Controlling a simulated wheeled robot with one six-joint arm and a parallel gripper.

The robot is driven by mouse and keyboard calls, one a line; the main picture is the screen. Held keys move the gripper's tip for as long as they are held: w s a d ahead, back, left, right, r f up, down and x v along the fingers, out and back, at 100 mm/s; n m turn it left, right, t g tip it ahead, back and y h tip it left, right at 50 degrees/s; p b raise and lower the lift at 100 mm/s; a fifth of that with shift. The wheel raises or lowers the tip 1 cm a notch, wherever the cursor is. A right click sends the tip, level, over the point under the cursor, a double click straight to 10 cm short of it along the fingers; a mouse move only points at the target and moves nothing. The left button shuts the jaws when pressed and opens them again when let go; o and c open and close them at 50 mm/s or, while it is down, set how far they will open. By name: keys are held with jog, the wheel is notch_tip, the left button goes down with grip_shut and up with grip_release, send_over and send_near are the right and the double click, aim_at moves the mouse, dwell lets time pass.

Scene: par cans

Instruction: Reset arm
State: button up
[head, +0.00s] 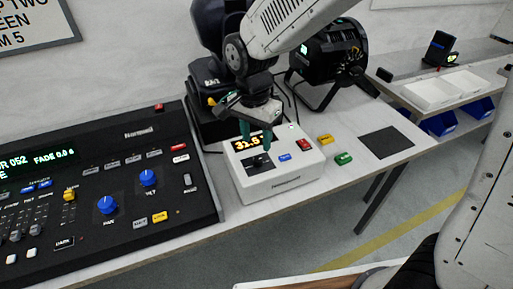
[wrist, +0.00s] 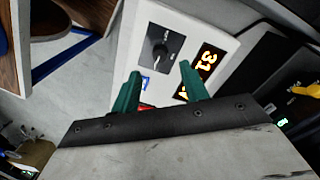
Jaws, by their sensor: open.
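My gripper (head: 256,143) hangs over the white control box (head: 270,186) in the head view, its green fingers pointing down. In the wrist view the two green fingers of my gripper (wrist: 160,76) are spread apart with nothing between them. The box's black knob (wrist: 160,52) shows beyond the fingertips, on a dark square panel. The lit orange display (wrist: 205,62) is partly behind one finger in the wrist view. I cannot tell exactly how high the fingertips are.
A black lighting console (head: 110,185) stands left of the box. Yellow (head: 325,139) and green (head: 344,158) blocks lie to its right, before a dark square pad (head: 386,143). A black par can (head: 330,55) stands behind. White trays (head: 430,94) sit on a farther bench.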

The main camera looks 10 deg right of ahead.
jog(key=shift+r, duration=0.75)
jog(key=shift+s+d+f+n, duration=0.15)
jog(key=shift+s+n, duration=0.25)
jog(key=shift+n, duration=0.5)
jog(key=s+d+r+n, duration=0.3)
jog(key=s+d+r, duration=0.2)
jog(key=s+d, duration=0.4)
jog(key=s+d+r+n+t, duration=0.1)
jog(key=s+d+r+n, duration=0.2)
jog(key=s+d, duration=0.7)
notch_tip(320, 180, up, 3)
jog(key=shift+d+f+n, duration=0.2)
jog(key=shift+d+n, duration=0.2)
jog(key=shift+d, duration=0.1)
jog(key=shift+s+d+r+t, duration=0.2)
jog(key=shift+d+r+t, duration=0.1)
jog(key=shift+r+t, duration=0.1)
jog(key=shift+c, duration=0.4)
